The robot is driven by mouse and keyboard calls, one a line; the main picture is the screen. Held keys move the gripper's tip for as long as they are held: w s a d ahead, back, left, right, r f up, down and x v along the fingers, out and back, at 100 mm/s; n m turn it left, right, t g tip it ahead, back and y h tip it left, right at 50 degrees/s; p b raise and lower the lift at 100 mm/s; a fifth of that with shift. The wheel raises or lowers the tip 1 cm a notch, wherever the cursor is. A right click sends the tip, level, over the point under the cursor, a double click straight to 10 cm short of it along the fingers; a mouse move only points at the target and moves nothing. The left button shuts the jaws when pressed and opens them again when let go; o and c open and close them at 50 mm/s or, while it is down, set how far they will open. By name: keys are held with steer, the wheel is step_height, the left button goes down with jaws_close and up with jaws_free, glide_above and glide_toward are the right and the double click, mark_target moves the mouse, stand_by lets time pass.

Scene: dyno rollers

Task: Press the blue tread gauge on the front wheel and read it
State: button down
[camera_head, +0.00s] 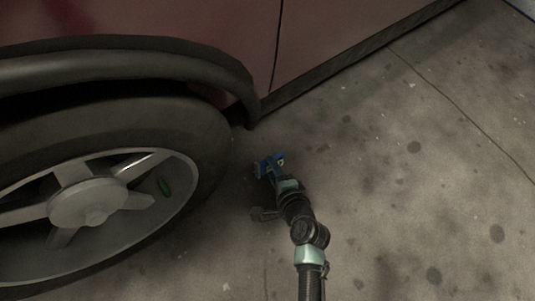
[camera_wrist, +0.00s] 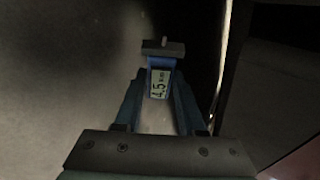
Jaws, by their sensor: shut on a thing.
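The front wheel (camera_head: 95,203) has a dark tyre (camera_head: 205,135) and light spokes, and fills the left of the head view. My gripper (camera_head: 276,176) is to the right of the tyre, low over the floor. It is shut on the blue tread gauge (camera_head: 264,165). In the wrist view the gauge (camera_wrist: 163,63) sits between my fingers, with a grey crossbar and a short pin at its far end. Its white display faces the camera, turned sideways, and seems to read 4.5, with small blurred letters beside it. I cannot tell whether the pin touches the tread.
The dark red car body (camera_head: 180,25) and its black wheel-arch trim (camera_head: 130,68) overhang the tyre. The dark sill (camera_head: 340,67) runs to the upper right. The stained concrete floor (camera_head: 430,190) is clear to the right. A small green part (camera_head: 164,187) shows between the spokes.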

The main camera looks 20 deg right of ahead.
steer(key=s+d+b, duration=0.1)
steer(key=s+d, duration=0.1)
steer(key=s, duration=0.5)
steer(key=shift+s, duration=0.35)
steer(key=shift+s+a, duration=0.1)
stand_by(0.5)
